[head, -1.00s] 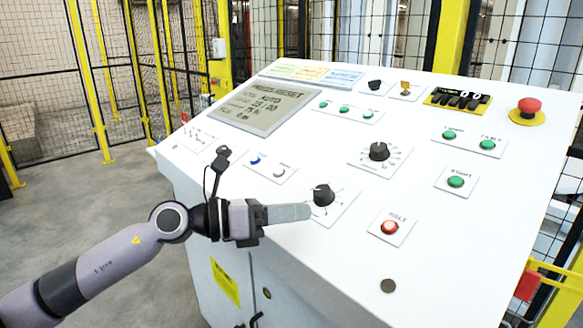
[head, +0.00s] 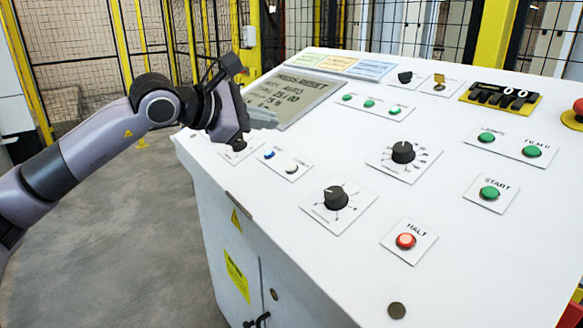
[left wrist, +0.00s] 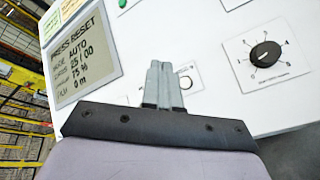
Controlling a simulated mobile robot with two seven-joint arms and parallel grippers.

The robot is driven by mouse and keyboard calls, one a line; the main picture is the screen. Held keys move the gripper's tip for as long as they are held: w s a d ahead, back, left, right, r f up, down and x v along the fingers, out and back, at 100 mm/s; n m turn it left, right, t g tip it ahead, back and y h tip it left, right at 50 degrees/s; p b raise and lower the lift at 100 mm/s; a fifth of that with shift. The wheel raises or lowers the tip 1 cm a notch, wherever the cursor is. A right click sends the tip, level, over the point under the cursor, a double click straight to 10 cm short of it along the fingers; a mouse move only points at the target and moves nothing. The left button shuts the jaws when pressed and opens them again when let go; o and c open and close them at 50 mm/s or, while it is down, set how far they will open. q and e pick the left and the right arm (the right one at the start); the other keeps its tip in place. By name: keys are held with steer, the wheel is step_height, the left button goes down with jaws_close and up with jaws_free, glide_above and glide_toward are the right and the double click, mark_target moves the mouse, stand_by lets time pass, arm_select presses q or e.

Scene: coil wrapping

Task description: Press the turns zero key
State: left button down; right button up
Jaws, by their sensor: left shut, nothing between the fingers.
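A white sloped control panel (head: 330,130) carries labelled keys. No label that I can read says turns zero. A plate with a blue button (head: 269,154) and a pale grey button (head: 292,169) lies near its left edge; their labels are too small to read. My left gripper (head: 263,117) is shut and empty, over the panel's left edge by the display. In the left wrist view its closed fingers (left wrist: 164,85) cover part of a plate with a pale round button (left wrist: 186,82). Whether they touch it I cannot tell. My right gripper is out of view.
A display (head: 298,95) reads PRESS RESET. Yellow-framed mesh fencing stands behind.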

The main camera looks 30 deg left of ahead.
mark_target(292, 168)
arm_select(q)
steer(key=w+f+b, duration=0.1)
steer(key=f, duration=0.1)
steer(key=w+d+f+b, duration=0.1)
steer(key=f, duration=0.1)
steer(key=f+b, duration=0.1)
steer(key=f, duration=0.2)
steer(key=shift+w+d, duration=0.15)
steer(key=shift+w, duration=0.25)
steer(key=shift+w+d+f+b, duration=0.1)
steer(key=shift+w+f+b, duration=0.15)
steer(key=shift+f+b, duration=0.2)
stand_by(0.9)
stand_by(0.4)
steer(key=shift+w+f+b, duration=0.15)
steer(key=shift+f+b, duration=0.25)
steer(key=shift+b, duration=0.05)
steer(key=shift+w+d+f+b, duration=0.1)
steer(key=shift+w+f+b, duration=0.05)
steer(key=shift+f+b, duration=0.25)
stand_by(0.7)
steer(key=shift+r, duration=0.1)
steer(key=shift+s+r, duration=0.35)
steer(key=shift+r, duration=0.3)
